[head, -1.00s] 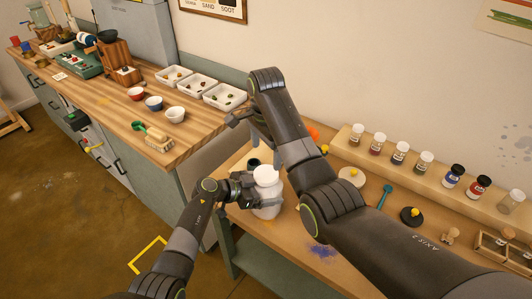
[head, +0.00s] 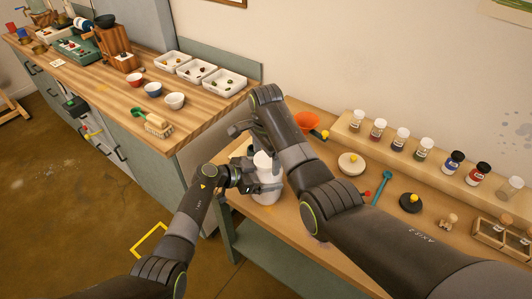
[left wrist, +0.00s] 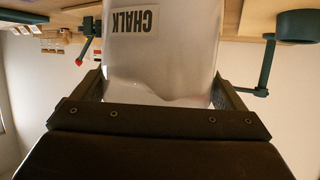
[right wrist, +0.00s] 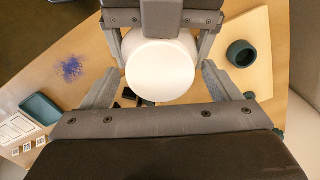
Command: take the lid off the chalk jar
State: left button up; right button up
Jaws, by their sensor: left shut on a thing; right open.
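The white chalk jar (head: 268,186) stands at the left end of the low bench, its CHALK label upside down in the left wrist view (left wrist: 150,50). My left gripper (head: 247,181) is shut on its body. The white round lid (right wrist: 160,70) is on the jar, seen from above in the right wrist view; it is partly hidden by my right arm in the head view. My right gripper (right wrist: 161,78) is open above the jar, its fingers apart on either side of the lid and not visibly touching it.
A dark green cup (right wrist: 240,54) stands close to the jar. Blue powder (right wrist: 70,68) lies on the bench.

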jog(key=c, duration=1)
jog(key=n, duration=0.7)
jog(key=o, duration=1.1)
